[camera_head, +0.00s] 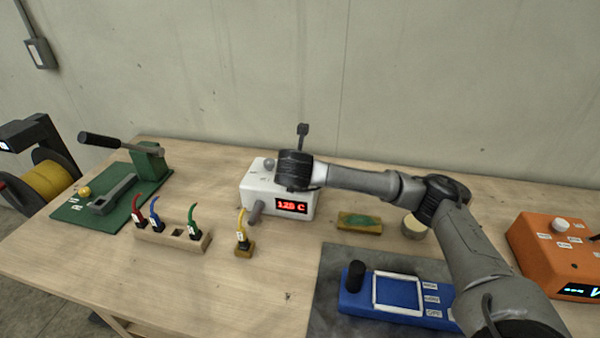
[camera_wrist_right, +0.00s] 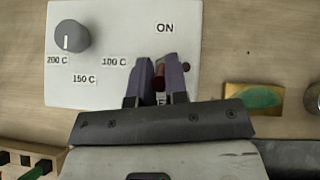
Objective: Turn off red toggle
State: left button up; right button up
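The white heater box (camera_head: 258,203) stands at the back middle of the table, with a red 125 C display (camera_head: 291,206) on its front. My right gripper (camera_wrist_right: 160,78) is over its top; in the head view the wrist hides the toggle. In the right wrist view the red toggle (camera_wrist_right: 160,72) lies between the two fingertips, one on each side. I cannot tell whether they press on it. An ON label (camera_wrist_right: 165,28) is above the toggle; a label below it is mostly hidden. A grey knob (camera_wrist_right: 70,37) is at left, with temperature labels. My left gripper is not in view.
A yellow-green sponge (camera_head: 360,221) and a round tin (camera_head: 413,228) are right of the box. A blue device (camera_head: 355,301) lies on a dark mat in front. A wooden block (camera_head: 150,236) with coloured plugs and a yellow plug (camera_head: 243,241) stand left. An orange box (camera_head: 540,256) is far right.

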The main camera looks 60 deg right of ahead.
jog(key=o, duration=0.4)
jog(key=shift+o, duration=0.2)
jog(key=shift+s+a+r, duration=0.15)
jog(key=shift+a+r, duration=0.25)
jog(key=shift+r, duration=0.05)
jog(key=p+v, duration=0.9)
jog(key=v, duration=0.3)
jog(key=shift+a+r, duration=0.15)
jog(key=shift+a, duration=0.05)
jog(key=shift+s, duration=0.15)
